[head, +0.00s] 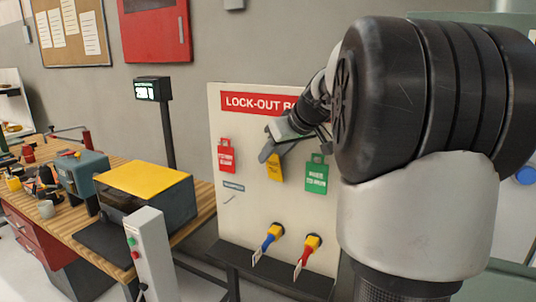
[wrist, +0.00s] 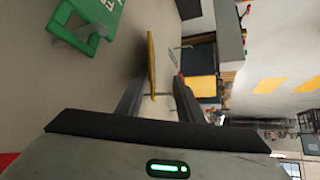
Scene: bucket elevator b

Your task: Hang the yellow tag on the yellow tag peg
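The yellow tag (head: 274,169) is at the middle of the white lock-out board (head: 243,130), between a red tag (head: 226,156) and a green tag (head: 316,175). My gripper (head: 268,148) is at its top edge in the head view. In the wrist view the yellow tag (wrist: 151,60) shows edge-on. Its near end lies between my two fingers (wrist: 158,88), close to the left one. The fingers stand apart, with a gap to the right of the tag. A thin rod shows beside the tag. The yellow tag's peg cannot be made out clearly.
Below the tags, a blue-tipped (head: 268,243) and a red-tipped (head: 307,252) yellow-handled piece stick out of the board. A wooden bench with a yellow-topped box (head: 144,180) stands at left. A grey control post (head: 150,255) stands in front. My arm hides the board's right side.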

